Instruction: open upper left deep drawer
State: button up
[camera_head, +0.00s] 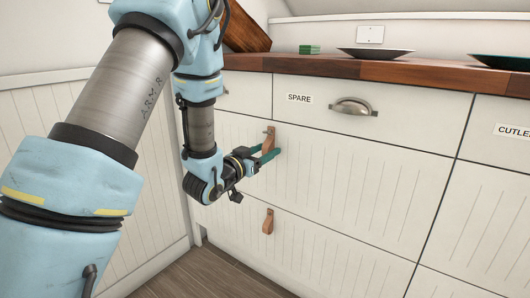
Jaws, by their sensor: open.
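The upper deep drawer (345,185) at the left of the white cabinet has a grooved front and sits flush, closed. Its brown leather pull (269,138) is near the upper left of the visible front. My gripper (269,156) is at this pull, with its green fingers open around or beside it. I cannot tell whether they touch the pull. My arm hides the left part of the drawer front.
Below is another deep drawer with a leather pull (268,221). Above is a shallow drawer labelled SPARE with a metal cup handle (354,106). The wooden worktop (380,72) carries a dark plate (375,52) and a green block (309,49). A panelled wall (150,185) stands close at left. Bare floor (215,275) shows below.

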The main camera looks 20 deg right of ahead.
jog(key=shift+c, duration=0.2)
grip_shut()
dwell(1.1)
